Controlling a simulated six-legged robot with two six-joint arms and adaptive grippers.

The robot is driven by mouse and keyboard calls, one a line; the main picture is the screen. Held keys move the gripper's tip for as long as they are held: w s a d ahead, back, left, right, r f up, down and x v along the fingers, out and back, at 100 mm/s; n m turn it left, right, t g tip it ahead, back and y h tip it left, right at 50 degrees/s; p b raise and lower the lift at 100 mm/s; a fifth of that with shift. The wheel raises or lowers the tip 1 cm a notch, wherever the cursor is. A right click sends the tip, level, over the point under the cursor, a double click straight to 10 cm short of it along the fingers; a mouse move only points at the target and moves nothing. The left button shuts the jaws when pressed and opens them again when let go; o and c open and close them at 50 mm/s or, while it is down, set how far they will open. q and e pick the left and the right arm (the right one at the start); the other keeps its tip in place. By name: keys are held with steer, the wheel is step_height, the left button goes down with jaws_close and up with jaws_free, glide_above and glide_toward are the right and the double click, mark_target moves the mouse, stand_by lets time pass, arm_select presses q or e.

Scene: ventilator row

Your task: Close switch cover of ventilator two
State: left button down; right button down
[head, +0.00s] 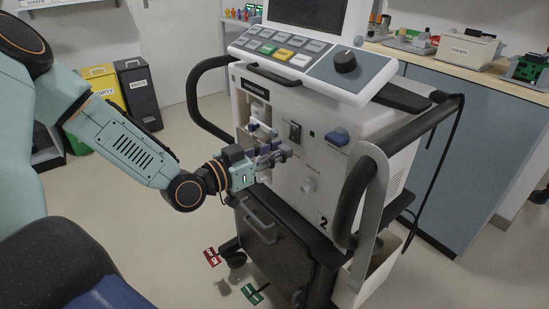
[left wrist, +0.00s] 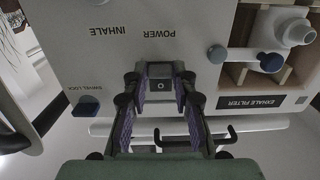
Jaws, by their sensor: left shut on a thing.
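Ventilator two (head: 322,222) stands in the middle of the head view, with a "2" on its front. Its black power switch (head: 295,133) is on the front panel, just above and right of my left gripper (head: 280,155). In the left wrist view, which shows the panel upside down, my left gripper (left wrist: 160,85) has its two fingers on either side of a small dark piece with a ring mark, by the POWER label. The gripper is shut on this piece, which looks like the switch cover; its exact angle is unclear. My right gripper is not in view.
The exhale filter bay (left wrist: 245,75) with blue knobs lies beside the switch. A blue swivel lock knob (head: 337,137) is right of it. Black handles (head: 207,95) flank the front.

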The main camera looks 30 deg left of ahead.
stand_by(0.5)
arm_select(q)
steer(key=c, duration=1.1)
jaws_free()
steer(key=shift+w, duration=0.1)
